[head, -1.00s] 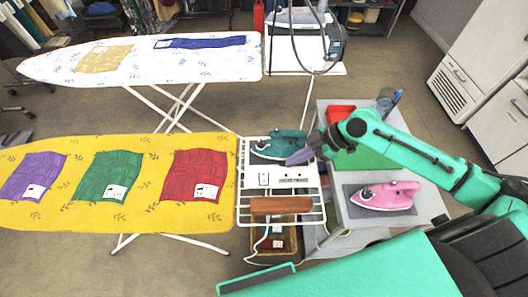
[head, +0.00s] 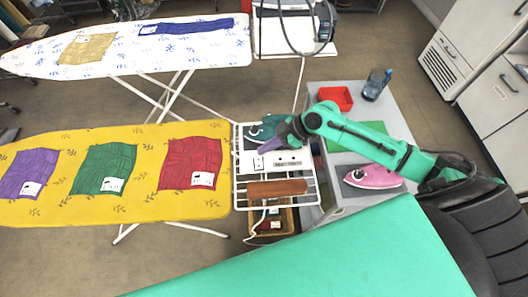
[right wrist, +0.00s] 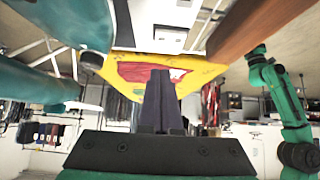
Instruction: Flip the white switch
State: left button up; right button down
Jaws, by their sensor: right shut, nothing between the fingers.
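My right gripper (head: 267,147) is shut and empty. Its fingertips are over the white wire rack at the end of the yellow ironing board, close to the white switch (head: 258,163) on the rack's panel. I cannot tell whether they touch it, nor which way the switch is set. In the right wrist view the shut dark fingers (right wrist: 160,98) stand in the middle, with a white block (right wrist: 168,40) beyond them. A second white strip with dark marks (head: 288,162) lies right of the switch. My left gripper is not in view.
A teal iron (head: 262,130) stands at the rack's back and a brown wooden bar (head: 277,188) at its front. The yellow ironing board (head: 60,215) with folded cloths is to the left. A grey table (head: 395,108) holds a pink iron (head: 372,177) and a red tray (head: 335,98).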

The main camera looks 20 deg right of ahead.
aim_at(255, 160)
jog(key=f, duration=0.4)
jog(key=shift+w+a+f+p, duration=0.1)
jog(key=shift+a+f+p, duration=0.15)
jog(key=shift+p, duration=0.15)
